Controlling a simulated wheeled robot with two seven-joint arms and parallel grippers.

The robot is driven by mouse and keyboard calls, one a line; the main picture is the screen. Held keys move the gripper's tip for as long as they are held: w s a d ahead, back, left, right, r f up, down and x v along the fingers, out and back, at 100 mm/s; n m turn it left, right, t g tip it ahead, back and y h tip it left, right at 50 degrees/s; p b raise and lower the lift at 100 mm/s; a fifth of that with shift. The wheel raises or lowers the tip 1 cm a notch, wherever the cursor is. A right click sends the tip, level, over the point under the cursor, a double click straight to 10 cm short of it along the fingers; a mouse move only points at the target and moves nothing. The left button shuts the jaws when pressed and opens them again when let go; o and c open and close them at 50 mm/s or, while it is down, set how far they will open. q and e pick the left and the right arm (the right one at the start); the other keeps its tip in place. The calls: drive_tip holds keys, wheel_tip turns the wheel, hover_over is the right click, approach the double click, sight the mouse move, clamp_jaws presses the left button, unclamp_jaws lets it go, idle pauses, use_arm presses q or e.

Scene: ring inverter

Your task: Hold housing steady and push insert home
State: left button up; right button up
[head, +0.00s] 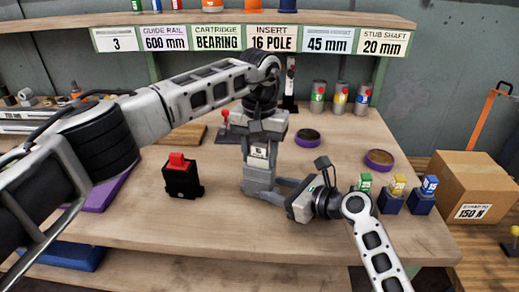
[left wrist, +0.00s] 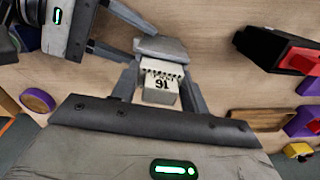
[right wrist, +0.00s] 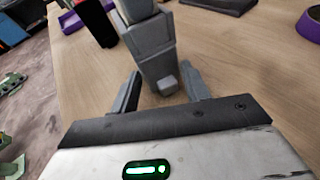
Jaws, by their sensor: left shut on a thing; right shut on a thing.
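The grey housing (head: 258,182) stands upright on the table in the head view. The white insert (head: 258,153) with a printed label is upright directly above it, in line with its top. How far it sits inside the housing is hidden. My left gripper (head: 260,148) comes from above, shut on the insert. In the left wrist view the insert (left wrist: 160,82) shows "16" between the fingers, with the housing (left wrist: 163,48) beyond. My right gripper (head: 279,189) reaches in low from the right, shut on the housing. The right wrist view shows its fingers beside the housing (right wrist: 158,55).
A black block with a red top (head: 181,177) stands left of the housing. Purple-rimmed dishes (head: 307,138) lie behind, and small coloured blocks (head: 397,192) stand at the right edge. A cardboard box (head: 477,188) is beyond. The table front is clear.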

sight(260, 145)
use_arm(q)
drive_tip(key=shift+f, duration=0.15)
drive_tip(key=o, duration=1.1)
drive_tip(key=shift+c, duration=0.2)
wheel_tip(260, 145, up, 12)
drive_tip(key=shift+r, duration=0.1)
